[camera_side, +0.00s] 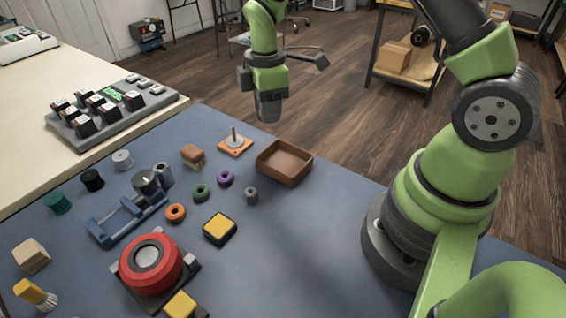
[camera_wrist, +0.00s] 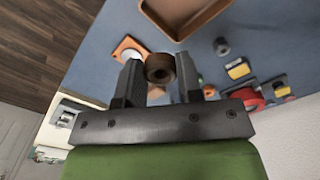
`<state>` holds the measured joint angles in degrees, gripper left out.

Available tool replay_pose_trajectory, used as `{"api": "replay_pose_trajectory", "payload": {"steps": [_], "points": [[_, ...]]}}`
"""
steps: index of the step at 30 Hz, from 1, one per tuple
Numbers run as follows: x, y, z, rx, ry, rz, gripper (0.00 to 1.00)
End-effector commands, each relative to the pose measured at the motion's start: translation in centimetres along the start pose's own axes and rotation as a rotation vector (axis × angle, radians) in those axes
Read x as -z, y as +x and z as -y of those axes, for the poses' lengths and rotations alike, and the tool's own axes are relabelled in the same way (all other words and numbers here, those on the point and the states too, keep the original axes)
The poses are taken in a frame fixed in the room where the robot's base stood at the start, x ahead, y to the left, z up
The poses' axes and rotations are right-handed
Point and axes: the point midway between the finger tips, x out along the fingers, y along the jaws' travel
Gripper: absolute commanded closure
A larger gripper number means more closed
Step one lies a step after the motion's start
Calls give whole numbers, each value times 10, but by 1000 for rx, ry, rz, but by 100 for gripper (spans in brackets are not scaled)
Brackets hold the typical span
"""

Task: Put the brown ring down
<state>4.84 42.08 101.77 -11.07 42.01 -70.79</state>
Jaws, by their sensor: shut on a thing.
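My gripper (camera_wrist: 160,76) is shut on the brown ring (camera_wrist: 160,68), held between its two dark fingers in the wrist view. In the side view my gripper (camera_side: 268,108) hangs above the far edge of the blue mat, near an orange square plate with an upright metal peg (camera_side: 235,143) and a brown open tray (camera_side: 284,179). The ring cannot be made out there. In the wrist view the orange plate (camera_wrist: 128,46) shows partly behind the left finger, and the tray (camera_wrist: 156,24) lies beyond the ring.
On the mat lie a purple ring (camera_side: 225,178), a green ring (camera_side: 201,192), an orange ring (camera_side: 176,212) and a grey ring (camera_side: 251,195). A brown block (camera_side: 193,155) sits left of the tray. A red round device (camera_side: 150,262) stands in front.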

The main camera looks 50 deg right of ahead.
Motion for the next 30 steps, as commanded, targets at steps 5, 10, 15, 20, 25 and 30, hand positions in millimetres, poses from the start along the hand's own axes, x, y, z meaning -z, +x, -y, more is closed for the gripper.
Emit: {"api": "replay_pose_trajectory", "payload": {"steps": [5,10,15,20,25,30], "points": [[-19,0,26,1,-149,-1,93],[-26,7,36,3,-208,-2,93],[-27,38,38,6,-217,0,93],[-27,58,37,3,-214,-1,93],[-27,78,38,5,-214,0,93],[-26,99,37,4,-213,-1,93]]}}
